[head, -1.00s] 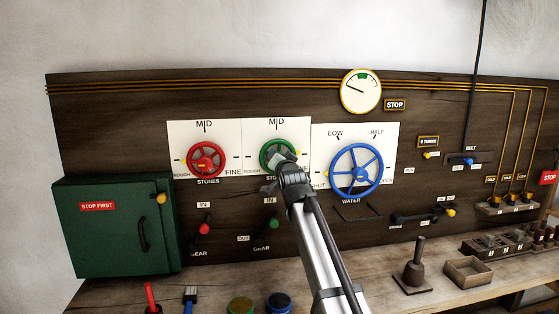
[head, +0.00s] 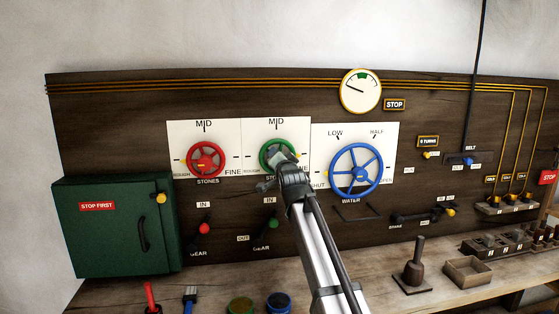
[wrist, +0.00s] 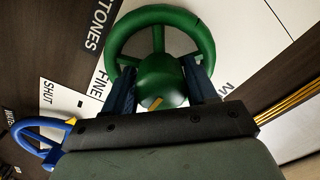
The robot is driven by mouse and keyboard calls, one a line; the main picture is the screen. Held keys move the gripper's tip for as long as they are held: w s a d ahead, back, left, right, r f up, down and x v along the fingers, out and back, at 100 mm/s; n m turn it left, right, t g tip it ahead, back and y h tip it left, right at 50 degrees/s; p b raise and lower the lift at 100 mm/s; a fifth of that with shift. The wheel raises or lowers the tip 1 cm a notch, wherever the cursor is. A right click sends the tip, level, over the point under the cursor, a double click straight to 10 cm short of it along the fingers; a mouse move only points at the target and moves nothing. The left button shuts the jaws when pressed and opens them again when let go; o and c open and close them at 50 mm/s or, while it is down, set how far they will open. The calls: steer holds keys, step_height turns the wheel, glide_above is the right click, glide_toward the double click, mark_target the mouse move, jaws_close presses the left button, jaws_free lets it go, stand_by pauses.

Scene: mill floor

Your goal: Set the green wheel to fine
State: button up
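The green wheel (head: 268,153) stands on its white panel, with MID above it and FINE at its lower right. My gripper (head: 279,158) is in front of it and hides part of its rim and the right side of its scale. In the wrist view, the two dark blue fingers of my gripper (wrist: 160,88) lie on either side of the hub of the green wheel (wrist: 162,72) and look closed against it. A short orange mark shows on the hub, slanting to the lower left. The scale tick it points to is hidden.
The red wheel (head: 206,160) is to the left and the blue wheel (head: 378,171) close to the right. Gear levers with red (head: 204,228) and green (head: 273,223) knobs hang below. A green cabinet (head: 75,235) stands at the left.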

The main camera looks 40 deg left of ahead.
steer(key=o, duration=0.3)
steer(key=shift+d, duration=0.1)
steer(key=v, duration=1.3)
steer(key=shift+s+d, duration=0.2)
steer(key=shift+s, duration=0.1)
steer(key=shift+w+f, duration=0.1)
